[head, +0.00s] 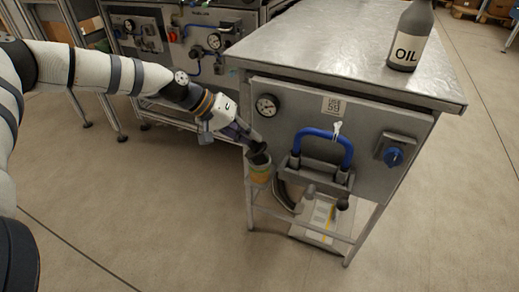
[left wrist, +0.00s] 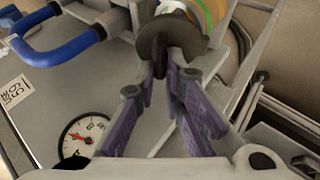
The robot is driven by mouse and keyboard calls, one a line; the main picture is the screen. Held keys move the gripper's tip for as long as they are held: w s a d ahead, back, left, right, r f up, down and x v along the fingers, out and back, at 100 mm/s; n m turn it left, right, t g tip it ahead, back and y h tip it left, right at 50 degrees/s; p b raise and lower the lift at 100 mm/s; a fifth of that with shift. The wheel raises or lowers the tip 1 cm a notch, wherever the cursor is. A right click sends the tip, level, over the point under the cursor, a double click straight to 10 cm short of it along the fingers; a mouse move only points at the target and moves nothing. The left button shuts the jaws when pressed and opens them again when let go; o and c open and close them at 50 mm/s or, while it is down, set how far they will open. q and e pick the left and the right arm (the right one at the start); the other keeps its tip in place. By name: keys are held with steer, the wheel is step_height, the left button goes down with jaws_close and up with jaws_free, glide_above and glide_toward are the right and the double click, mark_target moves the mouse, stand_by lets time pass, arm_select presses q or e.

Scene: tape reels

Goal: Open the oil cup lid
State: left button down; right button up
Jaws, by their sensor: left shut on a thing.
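The oil cup (head: 260,174) is a small amber, translucent cup at the left side of the grey panel, below the pressure gauge. Its dark round lid (head: 259,158) is at the top of the cup; I cannot tell whether there is a gap between them. My left gripper (head: 255,146) reaches down from the upper left and is shut on the lid. In the left wrist view the purple-padded fingers (left wrist: 167,68) close on the dark lid (left wrist: 198,38), with the orange and green cup (left wrist: 208,12) just behind it. My right gripper is not in view.
A dark bottle marked OIL (head: 410,38) stands on the metal table top (head: 320,50). The floor left of the table is clear.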

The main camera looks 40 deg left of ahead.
arm_select(q)
steer(key=a+n+t+h+b, duration=0.1)
steer(key=h+b, duration=0.1)
steer(key=b, duration=0.3)
steer(key=a+f+n+t+h+b, duration=0.1)
steer(key=a+h+b, duration=0.1)
steer(key=b, duration=0.3)
steer(key=s+a+t+h+b, duration=0.1)
steer(key=h+b, duration=0.3)
steer(key=b, duration=0.2)
steer(key=shift+s+a+f+n+t, duration=0.1)
steer(key=shift+a+f+n+t, duration=0.15)
steer(key=shift+f+n+t, duration=0.15)
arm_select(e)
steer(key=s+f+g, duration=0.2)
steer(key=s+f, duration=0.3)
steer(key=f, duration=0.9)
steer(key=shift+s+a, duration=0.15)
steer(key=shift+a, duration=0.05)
arm_select(q)
steer(key=c, duration=1.7)
jaws_free()
steer(key=shift+r, duration=0.1)
